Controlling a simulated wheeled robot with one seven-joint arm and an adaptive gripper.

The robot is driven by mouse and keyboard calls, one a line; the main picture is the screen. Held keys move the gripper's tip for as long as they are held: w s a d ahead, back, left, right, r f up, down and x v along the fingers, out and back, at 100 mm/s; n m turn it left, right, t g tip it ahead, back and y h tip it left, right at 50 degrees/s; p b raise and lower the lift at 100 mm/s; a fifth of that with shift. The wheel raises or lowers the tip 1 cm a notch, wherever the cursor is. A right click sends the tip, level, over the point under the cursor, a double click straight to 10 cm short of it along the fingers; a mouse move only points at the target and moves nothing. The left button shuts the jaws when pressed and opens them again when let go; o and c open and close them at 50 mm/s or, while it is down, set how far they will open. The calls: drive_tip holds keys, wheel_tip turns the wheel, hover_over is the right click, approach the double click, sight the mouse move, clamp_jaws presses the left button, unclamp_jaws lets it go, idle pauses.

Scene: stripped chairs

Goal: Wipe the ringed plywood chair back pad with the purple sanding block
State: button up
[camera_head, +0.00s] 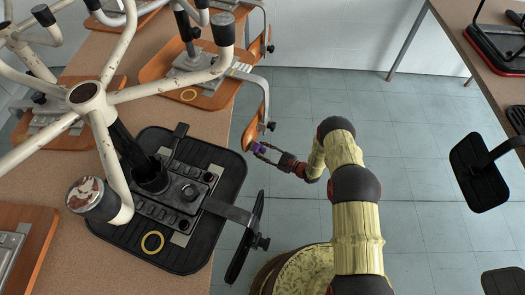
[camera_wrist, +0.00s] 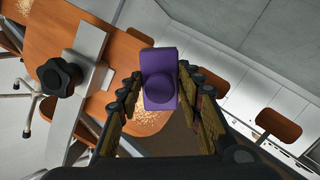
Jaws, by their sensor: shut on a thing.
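My gripper (camera_head: 261,150) is shut on the purple sanding block (camera_wrist: 160,75), which stands up between the fingers in the wrist view. The block also shows as a small purple patch (camera_head: 259,149) in the head view. I cannot tell whether block and pad touch.
A black knob (camera_wrist: 60,77) and metal bracket cross the pad. A black chair (camera_head: 180,255) with another yellow ring lies nearer on the brown table (camera_head: 225,105). Its black back (camera_head: 242,240) overhangs the edge. Clear tiled floor (camera_head: 420,150) lies right of the table.

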sight(260, 145)
drive_tip(key=shift+b+x, duration=0.5)
drive_tip(key=shift+x, duration=0.5)
drive_tip(key=shift+r, duration=0.15)
drive_tip(key=shift+s+d+r+p, duration=0.1)
drive_tip(key=shift+r+p, duration=0.8)
drive_tip(key=shift+r, duration=0.9)
drive_tip(key=shift+r+p, duration=0.9)
drive_tip(key=shift+r, duration=1.1)
drive_tip(key=shift+r+p, duration=0.75)
drive_tip(key=shift+r, duration=0.75)
